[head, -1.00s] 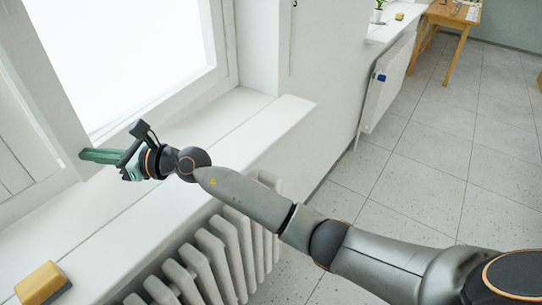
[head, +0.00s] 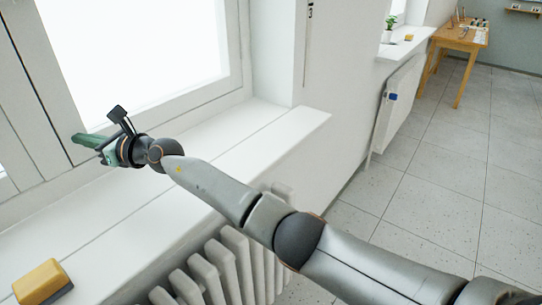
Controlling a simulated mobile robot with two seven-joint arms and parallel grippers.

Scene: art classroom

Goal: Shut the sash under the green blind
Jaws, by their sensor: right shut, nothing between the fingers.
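A white-framed window sash (head: 236,84) with a bright pane fills the upper left of the head view. No green blind is in view. My right gripper (head: 84,141) is shut and empty, with its green fingers at the sash's lower left, by the upright white frame member. I cannot tell whether the fingertips touch the frame, or how far the sash stands open. My left gripper is not in view.
A white sill (head: 250,130) runs below the window, with a yellow sponge-like block (head: 40,280) at its near left. A ribbed radiator (head: 225,262) stands below. Farther off are a flat radiator (head: 397,105), a potted plant (head: 390,22) and a wooden table (head: 462,42). The tiled floor at right is clear.

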